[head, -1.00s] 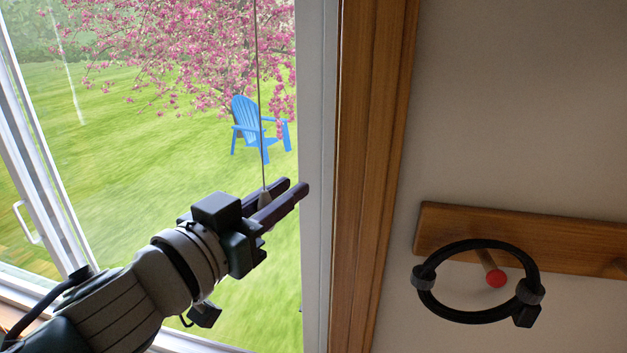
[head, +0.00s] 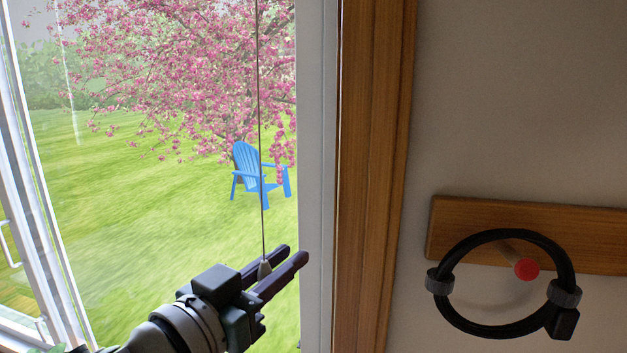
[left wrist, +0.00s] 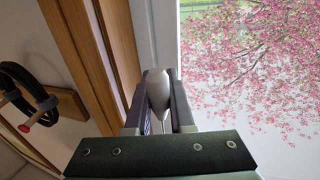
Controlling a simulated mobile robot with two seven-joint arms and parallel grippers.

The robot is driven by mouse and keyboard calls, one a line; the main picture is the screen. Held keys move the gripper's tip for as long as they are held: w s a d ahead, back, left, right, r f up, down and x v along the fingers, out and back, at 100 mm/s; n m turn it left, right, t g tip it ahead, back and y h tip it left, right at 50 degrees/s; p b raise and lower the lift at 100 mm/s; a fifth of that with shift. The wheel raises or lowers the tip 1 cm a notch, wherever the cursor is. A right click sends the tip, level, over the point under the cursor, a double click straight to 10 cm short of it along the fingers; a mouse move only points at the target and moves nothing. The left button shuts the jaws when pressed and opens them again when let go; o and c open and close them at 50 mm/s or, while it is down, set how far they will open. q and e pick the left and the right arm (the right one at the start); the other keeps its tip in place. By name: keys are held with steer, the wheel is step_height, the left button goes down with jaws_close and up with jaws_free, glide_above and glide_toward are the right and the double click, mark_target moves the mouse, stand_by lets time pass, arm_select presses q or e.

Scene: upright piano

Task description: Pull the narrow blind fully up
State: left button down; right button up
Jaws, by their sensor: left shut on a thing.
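A thin blind cord (head: 259,130) hangs straight down in front of the window from above the head view. A small grey cord weight (head: 264,268) is at its lower end. My left gripper (head: 285,262) is shut on the cord weight, low in front of the window's right side. In the left wrist view the cord weight (left wrist: 158,90) sits between the two dark fingers of the left gripper (left wrist: 160,98). The blind itself is not in view. My right gripper is not in view.
A wooden window frame (head: 375,150) stands right of the gripper. Further right, a wooden peg rail (head: 445,228) on the wall holds a black ring-shaped item (head: 487,331) on a red-tipped peg (head: 526,268). A blue chair (head: 246,165) and blossoming tree are outside.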

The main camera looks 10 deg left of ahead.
arm_select(q)
step_height(320, 180, down, 2)
steer(key=shift+b, duration=0.3)
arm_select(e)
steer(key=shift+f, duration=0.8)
arm_select(q)
step_height(320, 180, down, 9)
steer(key=b, duration=0.8)
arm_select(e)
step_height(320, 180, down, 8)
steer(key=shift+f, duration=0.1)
arm_select(q)
step_height(320, 180, down, 9)
steer(key=b, duration=0.8)
arm_select(e)
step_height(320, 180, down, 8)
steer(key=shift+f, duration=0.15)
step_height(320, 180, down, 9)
steer(key=b, duration=0.9)
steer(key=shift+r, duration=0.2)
arm_select(q)
step_height(320, 180, down, 9)
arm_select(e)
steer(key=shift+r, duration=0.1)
